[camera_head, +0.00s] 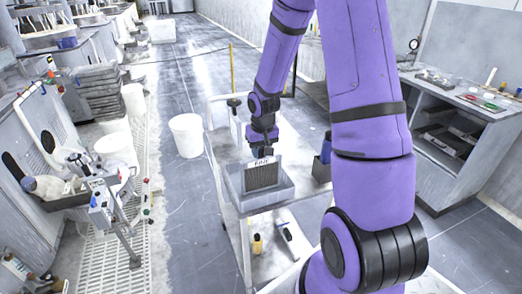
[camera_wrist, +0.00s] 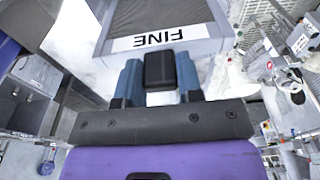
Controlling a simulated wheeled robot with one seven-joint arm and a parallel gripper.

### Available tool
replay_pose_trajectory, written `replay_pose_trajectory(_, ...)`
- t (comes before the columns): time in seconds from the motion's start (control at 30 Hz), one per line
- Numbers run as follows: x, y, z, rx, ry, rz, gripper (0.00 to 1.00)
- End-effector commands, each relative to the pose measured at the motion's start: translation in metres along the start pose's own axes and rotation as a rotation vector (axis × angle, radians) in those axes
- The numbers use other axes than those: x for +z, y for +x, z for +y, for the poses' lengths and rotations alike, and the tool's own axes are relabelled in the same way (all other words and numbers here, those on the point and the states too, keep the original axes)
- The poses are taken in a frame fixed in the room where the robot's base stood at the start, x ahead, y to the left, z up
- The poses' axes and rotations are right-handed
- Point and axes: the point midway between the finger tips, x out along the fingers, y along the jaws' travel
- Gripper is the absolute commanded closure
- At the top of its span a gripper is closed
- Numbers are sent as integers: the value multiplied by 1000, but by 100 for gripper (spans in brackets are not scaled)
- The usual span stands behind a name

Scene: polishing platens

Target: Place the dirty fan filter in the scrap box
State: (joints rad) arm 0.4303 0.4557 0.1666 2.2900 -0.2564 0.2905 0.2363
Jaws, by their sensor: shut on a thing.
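The fan filter (camera_head: 262,177) is a dark mesh panel with a white strip reading "FINE" along its top. It stands upright in the head view, at or inside an open light grey box (camera_head: 284,192) on a cart; how deep it sits is unclear. My gripper (camera_head: 263,151) is directly above it, pointing down. In the wrist view the filter's dark mesh (camera_wrist: 165,14) and upside-down label lie ahead of the fingers. My gripper (camera_wrist: 159,80) is shut with a black block between its blue-grey fingers, apparently the filter's grip. No scrap box is marked as such.
A white bucket (camera_head: 187,135) stands on the floor to the left. Polishing machines line the left; a workbench (camera_head: 470,98) stands right.

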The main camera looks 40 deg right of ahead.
Motion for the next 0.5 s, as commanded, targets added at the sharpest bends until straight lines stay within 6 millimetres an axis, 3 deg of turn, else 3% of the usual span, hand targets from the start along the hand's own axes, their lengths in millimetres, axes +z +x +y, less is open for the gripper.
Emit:
replay_pose_trajectory(0.37, 0, 4, 0, -1, 0, 1, 100)
replay_pose_trajectory(0.4, 0, 4, 0, -1, 0, 2, 57)
replay_pose_trajectory(0.5, 0, 3, 0, 0, 1, 2, 41)
